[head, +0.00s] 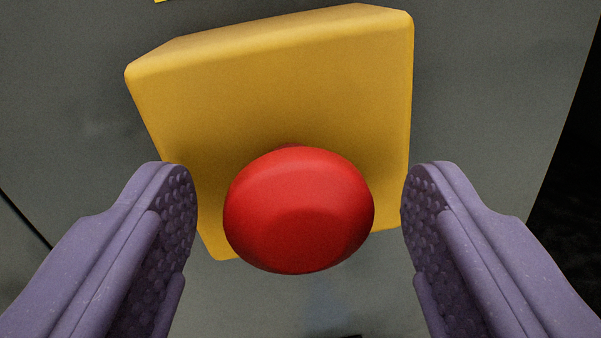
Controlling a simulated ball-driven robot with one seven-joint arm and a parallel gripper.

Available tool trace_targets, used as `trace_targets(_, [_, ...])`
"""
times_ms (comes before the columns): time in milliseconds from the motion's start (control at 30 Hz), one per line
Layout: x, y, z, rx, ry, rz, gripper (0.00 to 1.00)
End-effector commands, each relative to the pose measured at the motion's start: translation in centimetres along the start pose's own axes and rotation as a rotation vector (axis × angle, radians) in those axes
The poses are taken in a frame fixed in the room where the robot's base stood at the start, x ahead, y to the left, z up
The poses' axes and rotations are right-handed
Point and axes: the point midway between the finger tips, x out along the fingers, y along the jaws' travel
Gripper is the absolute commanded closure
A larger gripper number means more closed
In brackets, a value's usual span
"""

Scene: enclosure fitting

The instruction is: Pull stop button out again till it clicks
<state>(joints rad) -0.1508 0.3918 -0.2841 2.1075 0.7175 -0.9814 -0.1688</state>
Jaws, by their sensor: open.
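The stop button (299,210) is a round red mushroom head on a yellow box (270,85). It fills the middle of the head view, and its stem is mostly hidden behind the head. My gripper (298,205) has two purple fingers with studded inner pads. It is open, with one finger to the left of the red head and one to the right. A visible gap separates each pad from the red head. I cannot tell from this view how far out the button stands.
The yellow box is fixed to a grey panel (490,120). A dark seam runs at the lower left, and a dark area lies beyond the panel's right edge. A bit of yellow shows at the top edge. The panel around the box looks clear.

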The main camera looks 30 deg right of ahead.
Motion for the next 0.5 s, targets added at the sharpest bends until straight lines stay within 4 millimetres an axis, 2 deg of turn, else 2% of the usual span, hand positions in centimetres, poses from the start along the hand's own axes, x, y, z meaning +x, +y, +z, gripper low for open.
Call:
trace_targets(167, [0.0,-0.01,0.02,0.0,-0.001,0.0,0.31])
trace_targets(400, [-0.01,-0.02,0.02,0.0,-0.001,-0.001,0.84])
trace_targets(467, [-0.02,-0.02,0.02,0.0,-0.001,-0.001,0.97])
trace_targets(500, [-0.02,-0.03,0.01,0.0,-0.001,-0.001,1.0])
